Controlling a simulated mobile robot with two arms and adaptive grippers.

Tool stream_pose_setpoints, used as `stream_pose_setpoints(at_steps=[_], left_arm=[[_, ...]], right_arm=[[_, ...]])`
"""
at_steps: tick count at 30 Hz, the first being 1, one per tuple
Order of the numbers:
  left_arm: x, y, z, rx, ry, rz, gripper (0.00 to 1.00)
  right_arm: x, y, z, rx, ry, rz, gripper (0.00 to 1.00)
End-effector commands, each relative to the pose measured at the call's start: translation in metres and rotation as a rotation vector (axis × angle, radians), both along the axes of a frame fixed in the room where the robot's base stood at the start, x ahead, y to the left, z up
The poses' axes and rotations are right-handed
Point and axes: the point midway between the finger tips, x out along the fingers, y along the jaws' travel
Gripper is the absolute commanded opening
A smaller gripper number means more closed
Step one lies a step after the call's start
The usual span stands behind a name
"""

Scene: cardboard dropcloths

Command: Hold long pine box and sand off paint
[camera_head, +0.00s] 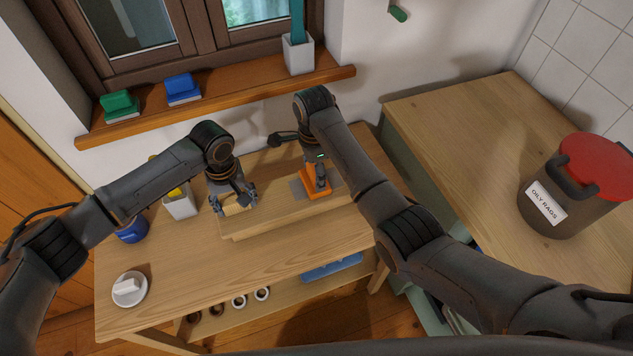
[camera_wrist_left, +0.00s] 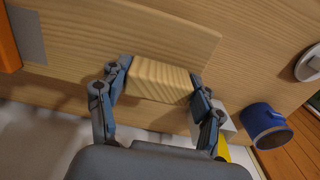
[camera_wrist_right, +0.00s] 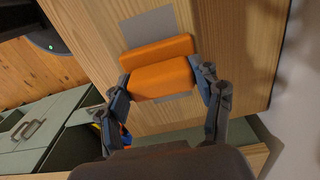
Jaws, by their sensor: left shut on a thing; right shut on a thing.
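The long pine box (camera_head: 278,210) lies on the wooden bench, and it spans the left wrist view (camera_wrist_left: 150,35) and the right wrist view (camera_wrist_right: 232,50). My left gripper (camera_head: 236,205) is shut on a raised pine block (camera_wrist_left: 160,80) at the box's left end. A grey paint patch (camera_head: 297,187) is on the right part of the box top; it shows on both sides of the sander in the right wrist view (camera_wrist_right: 148,27). My right gripper (camera_head: 318,184) is shut on the orange sander (camera_wrist_right: 162,78), which sits over the patch and hides its middle.
The bench (camera_head: 160,280) is clear at its front. A white dish with a pale block (camera_head: 129,289), a blue can (camera_head: 131,230) and a white holder (camera_head: 181,206) stand at left. A red-lidded oily rags bin (camera_head: 567,190) is on the right counter (camera_head: 470,130).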

Motion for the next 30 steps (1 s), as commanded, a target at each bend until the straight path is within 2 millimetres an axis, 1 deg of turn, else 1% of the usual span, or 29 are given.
stream_pose_setpoints(at_steps=[2, 4, 12, 15, 18, 24, 25, 28, 30], left_arm=[[0.0, -0.003, 0.0, -0.006, -0.003, -0.002, 0.24], [0.001, -0.003, 0.001, -0.007, -0.003, -0.002, 0.24], [0.0, -0.002, 0.0, -0.005, -0.003, -0.001, 0.24], [0.0, -0.002, 0.0, -0.005, -0.003, -0.001, 0.24], [0.0, -0.002, 0.0, -0.005, -0.002, 0.0, 0.24], [0.0, -0.001, 0.0, -0.005, -0.002, 0.0, 0.24], [0.0, -0.001, 0.0, -0.005, -0.002, 0.0, 0.72], [0.0, -0.001, 0.0, -0.004, -0.002, 0.0, 0.92], [0.0, -0.001, 0.0, -0.004, -0.002, 0.0, 0.92]], right_arm=[[-0.002, 0.002, 0.0, 0.003, 0.006, 0.003, 0.4], [-0.002, 0.002, 0.005, 0.003, 0.005, 0.003, 0.4], [0.0, 0.002, 0.039, 0.004, 0.0, 0.003, 0.4], [0.0, 0.001, 0.047, 0.003, 0.001, 0.003, 0.4], [0.0, 0.001, 0.05, 0.002, 0.002, 0.003, 0.4], [0.0, 0.0, 0.05, 0.001, 0.001, 0.002, 0.4], [0.0, 0.0, 0.05, 0.001, 0.001, 0.002, 0.4], [0.0, 0.0, 0.05, 0.001, 0.0, 0.002, 0.4], [0.0, 0.0, 0.05, 0.001, 0.0, 0.002, 0.4]])
